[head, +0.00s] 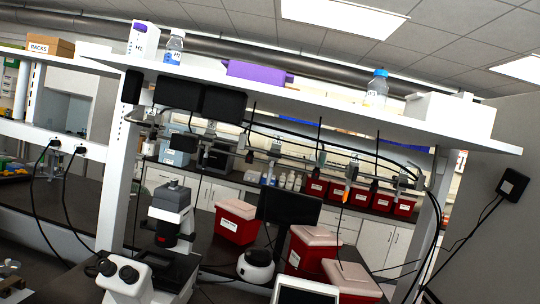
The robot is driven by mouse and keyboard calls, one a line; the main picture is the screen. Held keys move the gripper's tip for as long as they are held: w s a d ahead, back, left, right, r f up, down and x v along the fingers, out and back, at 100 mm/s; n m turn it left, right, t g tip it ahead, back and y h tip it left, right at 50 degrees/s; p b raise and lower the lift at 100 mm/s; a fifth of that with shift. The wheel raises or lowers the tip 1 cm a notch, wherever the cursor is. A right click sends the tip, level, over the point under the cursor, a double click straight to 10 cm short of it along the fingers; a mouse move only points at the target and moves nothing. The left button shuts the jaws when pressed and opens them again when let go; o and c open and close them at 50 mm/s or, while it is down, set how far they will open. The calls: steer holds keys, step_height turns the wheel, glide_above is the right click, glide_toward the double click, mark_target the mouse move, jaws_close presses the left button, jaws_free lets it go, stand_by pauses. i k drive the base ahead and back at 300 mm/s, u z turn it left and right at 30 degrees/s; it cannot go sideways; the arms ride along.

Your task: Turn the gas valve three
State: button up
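A pipe rail (300,160) with several small grey valve-like fittings runs under the white shelf, sloping down to the right. One fitting (274,150) is near the middle. Another (350,172), farther right, has a small orange piece hanging below it. One more fitting (401,180) is near the right post. No readable numbers show on them, so I cannot tell which is gas valve three. The fittings are too small to tell how their handles are turned. My gripper is not in view.
A white shelf (330,100) holds bottles, boxes and a purple rack (258,73). Black cables hang around the rail. Below stand a microscope (172,215), a dark monitor (288,206) and red bins (237,222). A white post (118,165) stands left.

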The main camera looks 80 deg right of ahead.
mark_target(268, 154)
steer(key=z, duration=0.55)
steer(key=i, duration=1.1)
steer(key=z, duration=0.75)
steer(key=k, duration=0.7)
steer(key=z, duration=0.2)
steer(key=i, duration=0.8)
steer(key=u, duration=0.15)
